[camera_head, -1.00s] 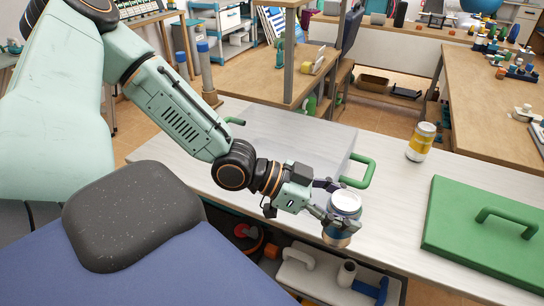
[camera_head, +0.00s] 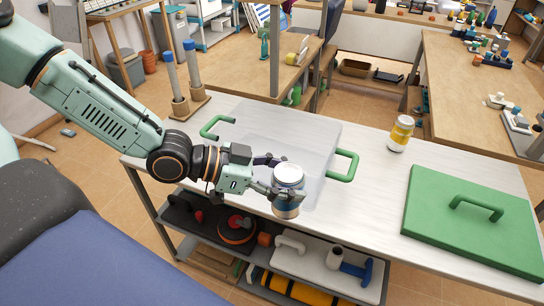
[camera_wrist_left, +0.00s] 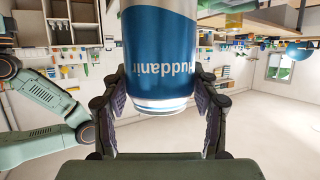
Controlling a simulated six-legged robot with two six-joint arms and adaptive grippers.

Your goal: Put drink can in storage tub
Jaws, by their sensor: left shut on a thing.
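My left gripper (camera_head: 272,190) is shut on a blue and silver drink can (camera_head: 287,194). The can also shows close up in the left wrist view (camera_wrist_left: 160,52), between the two fingers (camera_wrist_left: 158,115), its lettering upside down. In the head view the can is held at the near side of the table, in front of the storage tub. The tub (camera_head: 318,165) is clear, with green handles at its left and right ends. The can overlaps the tub's near side in the picture; I cannot tell the exact gap or height. My right gripper is not in view.
A yellow and white can (camera_head: 400,133) stands on the white table (camera_head: 375,185) right of the tub. A green lid (camera_head: 475,220) with a handle lies at the table's right. The shelf below holds several tools. Bare tabletop lies between tub and lid.

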